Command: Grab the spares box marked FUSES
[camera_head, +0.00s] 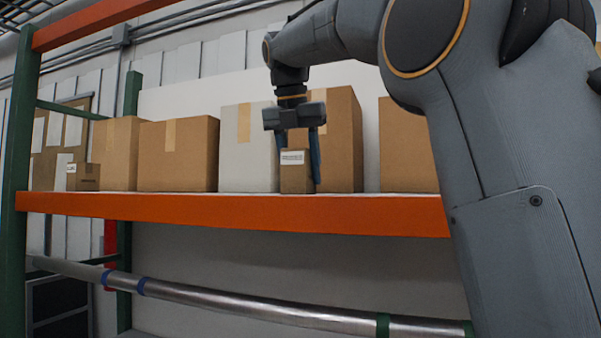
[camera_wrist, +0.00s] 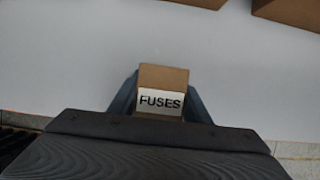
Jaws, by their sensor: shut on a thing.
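The FUSES box (camera_wrist: 162,77) is a small brown carton with a white label that reads FUSES in the wrist view. In the head view the same small box (camera_head: 296,178) is at the front of the orange-edged shelf, with a white label too small to read. My gripper (camera_head: 300,165) points down, with one finger on each side of the box. In the wrist view my gripper (camera_wrist: 160,95) is shut on the box from left and right. The box looks upright and at shelf level; I cannot tell whether it touches the shelf.
The orange shelf beam (camera_head: 220,211) runs below. Behind my gripper stand a white carton (camera_head: 240,160) and a tall brown carton (camera_head: 343,140). More brown cartons (camera_head: 178,155) stand left. Another small labelled box (camera_head: 83,177) is at far left. A metal pipe (camera_head: 230,303) runs beneath.

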